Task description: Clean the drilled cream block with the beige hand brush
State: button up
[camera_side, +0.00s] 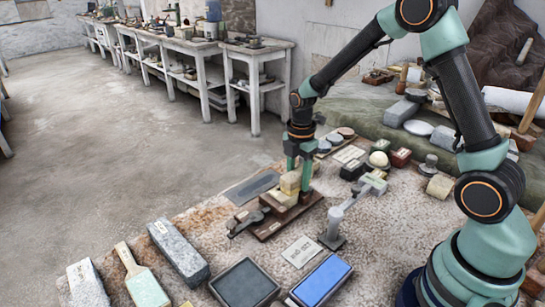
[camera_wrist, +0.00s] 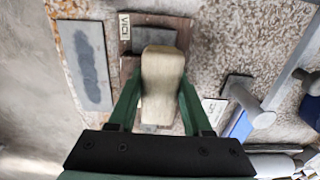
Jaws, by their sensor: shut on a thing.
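The beige hand brush (camera_side: 290,181) is an oblong piece with rounded ends. It also shows in the wrist view (camera_wrist: 163,85), lengthwise between the green fingers. My gripper (camera_side: 298,180) is shut on it, one finger on each side, as the wrist view (camera_wrist: 161,84) shows. The drilled cream block (camera_side: 277,198) is on the brown vice (camera_side: 270,226), directly under the brush. The brush hides most of the block, and its holes cannot be made out. The brush looks very close to the block; I cannot tell whether they touch.
A flat grey slab (camera_side: 252,187) lies left of the vice. A grey post with an arm (camera_side: 333,228) stands to its right. A dark tray (camera_side: 245,283), a blue-topped block (camera_side: 321,280) and a long grey stone (camera_side: 178,252) lie in front. Several small items crowd the right.

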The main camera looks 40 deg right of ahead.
aim_at(287, 178)
dwell(0.3)
jog(key=shift+a+r, duration=0.35)
jog(key=shift+a, duration=0.2)
jog(key=shift+a+r, duration=0.35)
jog(key=shift+a, duration=0.2)
jog(key=shift+f, duration=0.75)
jog(key=shift+a, duration=1.1)
jog(key=shift+d, duration=0.1)
jog(key=shift+d, duration=2.15)
jog(key=shift+a, duration=0.1)
